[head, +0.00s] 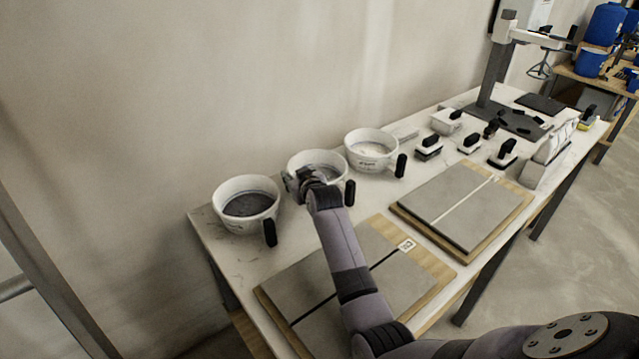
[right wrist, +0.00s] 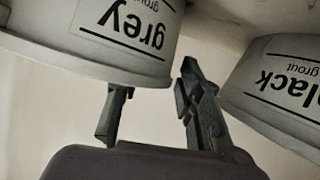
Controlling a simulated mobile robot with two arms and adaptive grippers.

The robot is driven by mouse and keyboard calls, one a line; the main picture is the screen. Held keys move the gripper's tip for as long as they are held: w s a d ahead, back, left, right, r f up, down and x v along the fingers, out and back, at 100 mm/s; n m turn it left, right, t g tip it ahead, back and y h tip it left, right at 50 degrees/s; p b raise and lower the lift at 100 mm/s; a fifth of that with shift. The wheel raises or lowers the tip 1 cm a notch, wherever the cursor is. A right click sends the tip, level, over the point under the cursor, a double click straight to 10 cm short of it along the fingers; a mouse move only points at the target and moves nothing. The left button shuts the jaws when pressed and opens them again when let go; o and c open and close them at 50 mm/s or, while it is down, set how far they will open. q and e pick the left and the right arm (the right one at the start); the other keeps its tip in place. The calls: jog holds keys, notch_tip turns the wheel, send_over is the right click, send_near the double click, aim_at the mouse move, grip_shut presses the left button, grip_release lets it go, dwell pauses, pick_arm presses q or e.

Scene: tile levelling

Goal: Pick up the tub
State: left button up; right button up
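Three white tubs with black handles stand in a row along the wall side of the table. The black grout tub (head: 233,222) holds dark grout. The grey grout tub (head: 329,184) is in the middle, and the third tub (head: 365,162) holds white material. My right gripper (head: 300,182) is at the left side of the grey tub's rim. In the right wrist view it (right wrist: 152,98) is open. One fingertip is hidden behind the grey tub's (right wrist: 90,48) rim; the other is outside, between it and the black tub (right wrist: 280,90). Contact is unclear. My left gripper is out of view.
Two grey tile boards, a near one (head: 300,285) and a farther one (head: 465,200), lie along the table's front. Several black-handled tools (head: 468,145) stand right of the tubs. A stand (head: 492,75) rises at the far end. The wall is close behind the tubs.

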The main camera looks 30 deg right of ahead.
jog(key=shift+c, duration=0.3)
grip_shut()
jog(key=shift+s+a+f, duration=0.1)
jog(key=shift+f, duration=0.05)
dwell(0.5)
